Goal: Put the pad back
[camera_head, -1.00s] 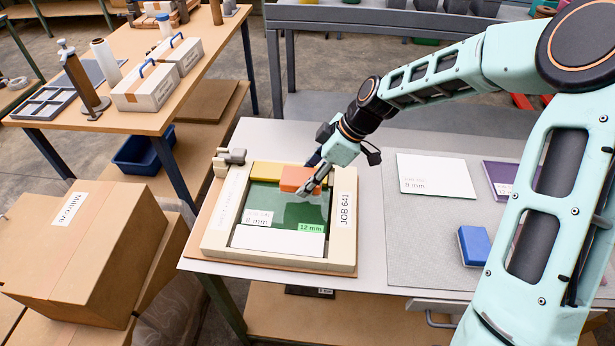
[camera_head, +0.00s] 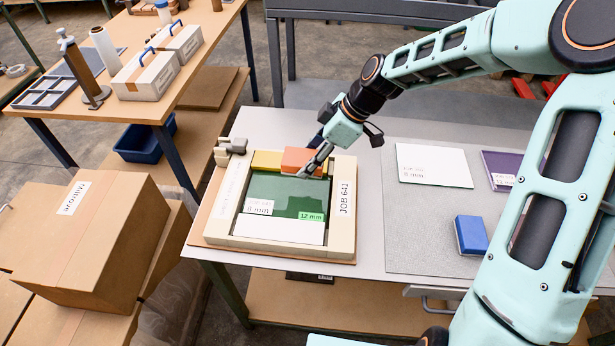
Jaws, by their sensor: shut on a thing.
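My gripper (camera_head: 311,169) is shut on an orange block (camera_head: 300,160), which looks like the pad. The block is at the back edge inside the cream frame marked JOB 641 (camera_head: 343,212), just right of a yellow block (camera_head: 267,160). I cannot tell whether it rests on the bottom or touches the yellow block. The gripper fingers hide its right end. A green sheet (camera_head: 286,189) with 8 mm and 12 mm labels lies inside the frame, with a white strip (camera_head: 280,231) along its front.
A small clamp-like part (camera_head: 231,149) sits at the frame's back left corner. Cardboard boxes (camera_head: 110,235) stand at the left.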

